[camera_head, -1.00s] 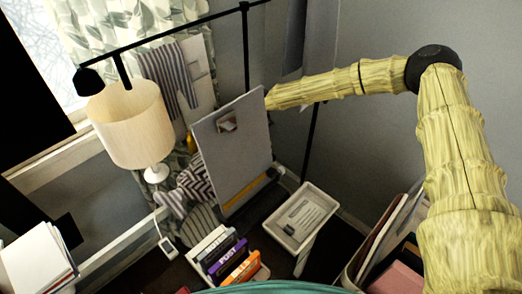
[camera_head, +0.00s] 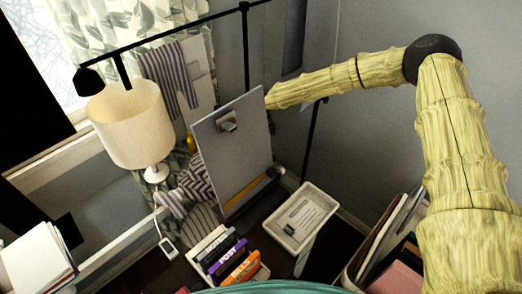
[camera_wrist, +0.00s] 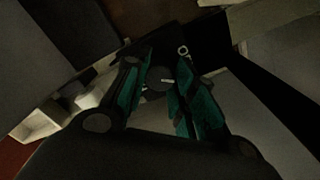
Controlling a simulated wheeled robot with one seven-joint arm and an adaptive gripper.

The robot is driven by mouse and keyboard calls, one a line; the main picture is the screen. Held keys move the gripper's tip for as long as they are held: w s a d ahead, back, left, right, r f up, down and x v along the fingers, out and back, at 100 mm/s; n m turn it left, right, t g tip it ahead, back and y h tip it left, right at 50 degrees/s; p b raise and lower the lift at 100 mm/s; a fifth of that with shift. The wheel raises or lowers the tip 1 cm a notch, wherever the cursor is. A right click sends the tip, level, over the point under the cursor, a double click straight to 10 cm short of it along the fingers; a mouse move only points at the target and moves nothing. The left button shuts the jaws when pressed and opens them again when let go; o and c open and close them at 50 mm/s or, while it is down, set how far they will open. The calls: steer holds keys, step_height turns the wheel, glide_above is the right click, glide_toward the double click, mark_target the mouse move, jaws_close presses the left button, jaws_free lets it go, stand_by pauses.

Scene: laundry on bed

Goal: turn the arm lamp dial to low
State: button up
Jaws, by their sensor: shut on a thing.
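In the wrist view a dark round dial (camera_wrist: 157,74) with a short pale mark sits between the teal-padded fingers of my gripper (camera_wrist: 162,90). The fingers are closed in on it from both sides. The picture is dark, so I cannot read any setting on the dial. In the head view a black lamp with a long arm (camera_head: 180,37) and a small black head (camera_head: 89,81) at its left end looks like the arm lamp. My gripper is hidden in the head view behind a grey panel; only my arm shows.
The upright grey panel (camera_head: 235,165) stands in front of my forearm's end. A cream table lamp (camera_head: 130,125) is at left. Several books (camera_head: 228,255), a white tray (camera_head: 332,208) and a bin of flat items (camera_head: 385,240) are below. A black pole (camera_head: 313,140) stands behind.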

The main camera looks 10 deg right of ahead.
steer(key=m, duration=0.6)
steer(key=shift+s+f, duration=0.1)
steer(key=shift+m, duration=0.4)
steer(key=o, duration=1.1)
steer(key=shift+d, duration=0.1)
steer(key=shift+c, duration=0.2)
steer(key=shift+r, duration=0.65)
step_height(320, 180, up, 11)
steer(key=shift+d+f, duration=0.1)
